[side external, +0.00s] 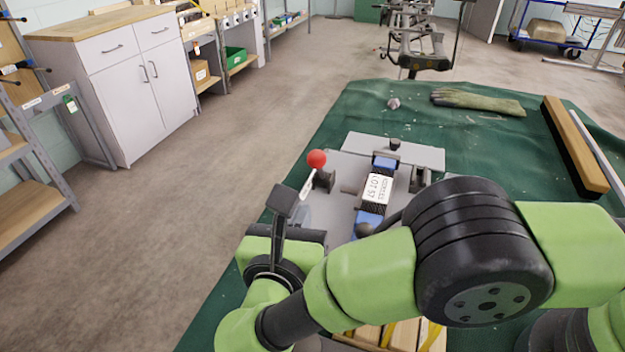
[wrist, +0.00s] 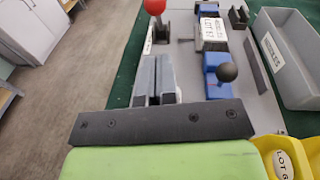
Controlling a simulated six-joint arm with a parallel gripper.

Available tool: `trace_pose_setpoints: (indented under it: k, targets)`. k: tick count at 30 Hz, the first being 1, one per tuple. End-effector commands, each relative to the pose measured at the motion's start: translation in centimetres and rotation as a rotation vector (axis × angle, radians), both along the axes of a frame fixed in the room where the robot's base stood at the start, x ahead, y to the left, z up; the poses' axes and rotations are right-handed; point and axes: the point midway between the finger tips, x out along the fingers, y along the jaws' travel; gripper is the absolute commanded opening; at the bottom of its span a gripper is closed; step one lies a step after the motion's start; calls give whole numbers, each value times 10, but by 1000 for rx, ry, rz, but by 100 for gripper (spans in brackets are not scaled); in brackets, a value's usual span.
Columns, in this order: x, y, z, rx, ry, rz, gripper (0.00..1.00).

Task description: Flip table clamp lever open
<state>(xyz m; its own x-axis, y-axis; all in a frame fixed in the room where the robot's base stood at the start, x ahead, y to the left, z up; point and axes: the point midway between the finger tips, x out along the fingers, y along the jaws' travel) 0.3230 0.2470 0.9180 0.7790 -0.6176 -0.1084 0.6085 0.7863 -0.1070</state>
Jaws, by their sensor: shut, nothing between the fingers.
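A lever with a red ball knob (side external: 317,158) and a pale metal arm stands up at the left side of the grey fixture plate (side external: 420,156). In the wrist view, the red knob (wrist: 155,6) is at the top edge, just beyond my fingertips. My gripper (wrist: 153,60) is shut and empty, its two grey fingers side by side and pointing toward the lever. A small gap shows between the fingertips and the lever, though contact is hard to judge. In the side view, my gripper (side external: 303,214) is partly hidden by my wrist parts.
A blue fixture (side external: 384,165) with a white-labelled block (side external: 377,188) stands right of the lever. A black ball knob (wrist: 227,72) rises near it. A grey bin (wrist: 290,55) and a yellow bin (wrist: 285,155) are at right. A glove (side external: 478,101) lies on the green cloth (side external: 350,105).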

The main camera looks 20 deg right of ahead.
Motion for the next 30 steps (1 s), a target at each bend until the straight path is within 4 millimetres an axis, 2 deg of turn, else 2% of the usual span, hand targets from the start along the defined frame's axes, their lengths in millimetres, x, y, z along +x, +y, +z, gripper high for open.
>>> trace_pose_setpoints:
  k: [5,16,30]
  targets:
    - [-3,4,-5,-27,-5,25,0]
    - [3,0,-5,-25,-5,20,0]
    - [64,-47,-12,-23,-4,20,0]
